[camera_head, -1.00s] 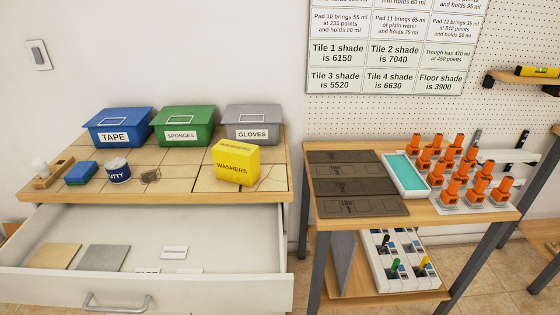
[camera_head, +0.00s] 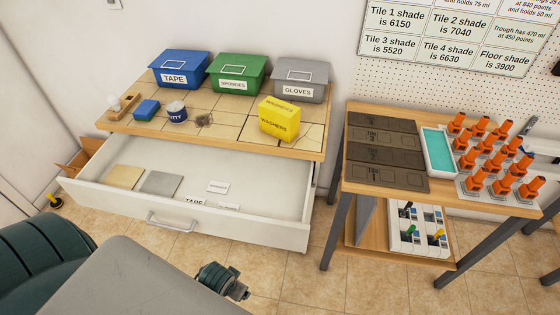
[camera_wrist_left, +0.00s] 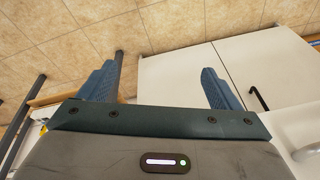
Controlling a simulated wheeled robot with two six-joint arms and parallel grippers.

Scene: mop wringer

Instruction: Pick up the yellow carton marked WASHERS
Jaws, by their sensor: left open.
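The yellow carton marked WASHERS (camera_head: 280,120) stands upright on the tiled top of the drawer cabinet (camera_head: 321,157), near its front right, in front of the grey GLOVES bin (camera_head: 300,80). Nothing touches or covers it in the head view. My left gripper (camera_wrist_left: 163,68) shows in the left wrist view with its two blue fingers wide apart and nothing between them. Floor tiles and white cabinet doors lie beyond the fingers; the carton is not in that view. In the head view my arm fills the lower left, well short of the carton. My right gripper is not seen.
The cabinet's open drawer (camera_head: 265,225) juts out below the carton. A blue TAPE bin (camera_head: 180,75) and green SPONGES bin (camera_head: 238,80) stand behind. A putty tin (camera_head: 177,113) and blue sponge (camera_head: 146,109) sit left. A bench with orange bottles (camera_head: 500,160) stands right.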

